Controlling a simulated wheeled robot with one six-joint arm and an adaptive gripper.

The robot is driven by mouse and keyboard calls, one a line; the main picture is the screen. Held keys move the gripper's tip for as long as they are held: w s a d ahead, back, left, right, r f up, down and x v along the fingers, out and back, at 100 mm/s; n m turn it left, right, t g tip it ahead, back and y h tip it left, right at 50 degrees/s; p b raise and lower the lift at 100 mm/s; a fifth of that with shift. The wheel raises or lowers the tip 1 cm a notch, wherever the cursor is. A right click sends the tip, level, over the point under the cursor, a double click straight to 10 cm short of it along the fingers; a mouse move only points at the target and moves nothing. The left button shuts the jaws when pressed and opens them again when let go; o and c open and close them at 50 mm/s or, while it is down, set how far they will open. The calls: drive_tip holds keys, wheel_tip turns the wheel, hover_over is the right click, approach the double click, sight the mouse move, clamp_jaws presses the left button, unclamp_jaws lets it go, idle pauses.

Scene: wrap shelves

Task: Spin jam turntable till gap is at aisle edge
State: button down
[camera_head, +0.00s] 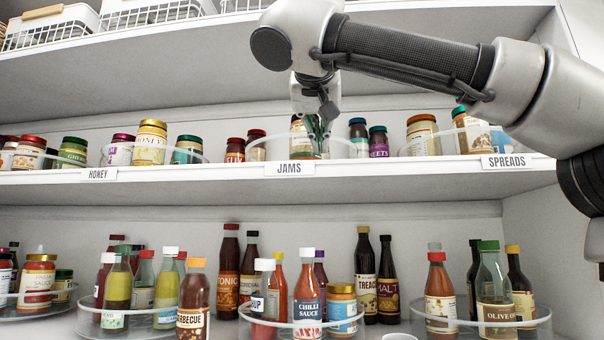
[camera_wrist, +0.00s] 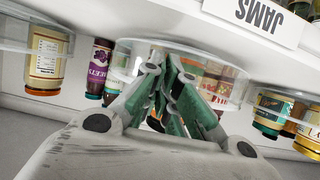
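The jam turntable (camera_head: 345,148), a clear round tray with a low rim, stands on the middle shelf behind the JAMS label (camera_head: 290,168). It also shows in the upside-down wrist view (camera_wrist: 121,62). My gripper (camera_head: 318,128) is at its front, over the tray in the head view. In the wrist view my gripper's (camera_wrist: 166,66) green-padded fingers converge almost together at the rim; whether they touch it is unclear. A cream-labelled jar (camera_head: 298,127) is partly hidden behind my gripper. The tray's left front looks bare; the jar gap cannot be made out fully.
Turntables behind the HONEY label (camera_head: 99,174) and SPREADS label (camera_head: 506,161) flank this one. Two dark-lidded jars (camera_head: 378,142) stand close on the right, a red-lidded jar (camera_head: 235,149) on the left. Bottles crowd the lower shelf; white baskets (camera_head: 50,27) sit above.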

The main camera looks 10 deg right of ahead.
drive_tip(key=shift+d+r, duration=0.1)
drive_tip(key=shift+w+d, duration=0.15)
drive_tip(key=shift+d, duration=0.9)
drive_tip(key=shift+s, duration=0.3)
drive_tip(key=shift+s+d, duration=0.2)
drive_tip(key=shift+s, duration=0.5)
drive_tip(key=shift+s+d, duration=0.2)
drive_tip(key=shift+s, duration=0.5)
wheel_tip(320, 180, up, 10)
